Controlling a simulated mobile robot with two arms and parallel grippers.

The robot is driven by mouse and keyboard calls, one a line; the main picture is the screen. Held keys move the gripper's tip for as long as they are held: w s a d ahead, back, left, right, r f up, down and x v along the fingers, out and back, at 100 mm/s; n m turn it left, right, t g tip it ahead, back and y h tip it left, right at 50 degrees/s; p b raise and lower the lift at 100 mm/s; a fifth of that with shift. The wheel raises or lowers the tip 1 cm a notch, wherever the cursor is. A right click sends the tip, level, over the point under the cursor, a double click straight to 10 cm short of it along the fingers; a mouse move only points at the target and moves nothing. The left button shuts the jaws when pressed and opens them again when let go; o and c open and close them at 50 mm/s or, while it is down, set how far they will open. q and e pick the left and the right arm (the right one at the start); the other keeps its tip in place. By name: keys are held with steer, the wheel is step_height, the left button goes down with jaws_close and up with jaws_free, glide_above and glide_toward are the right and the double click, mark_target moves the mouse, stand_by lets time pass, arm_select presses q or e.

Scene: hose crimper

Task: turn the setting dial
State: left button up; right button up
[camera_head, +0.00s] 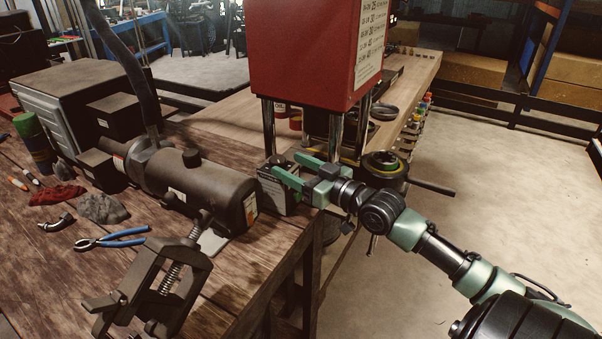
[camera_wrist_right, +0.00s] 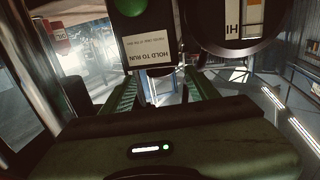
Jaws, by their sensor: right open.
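The setting dial (camera_head: 383,164) is a round dark disc with a yellow-green ring, beside the posts under the red crimper head (camera_head: 310,50). In the right wrist view, a round dark part with a pale scale marked "HI" (camera_wrist_right: 237,22) shows at the upper right; it seems to be the dial. My right gripper (camera_head: 287,165) is open, its green fingers pointing left, to the left of the dial in the head view. A control box (camera_head: 276,192) is by the fingertips; its "HOLD TO RUN" label (camera_wrist_right: 158,52) partly hides them in the wrist view. My left gripper is not in view.
A dark motor cylinder (camera_head: 205,188) lies on the wooden bench left of the gripper. A bar (camera_head: 432,187) sticks out right of the dial. Open floor lies to the right.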

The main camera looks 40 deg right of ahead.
steer(key=shift+s+d, duration=0.15)
steer(key=shift+s, duration=0.6)
steer(key=shift+s+d, duration=0.15)
steer(key=shift+s, duration=0.6)
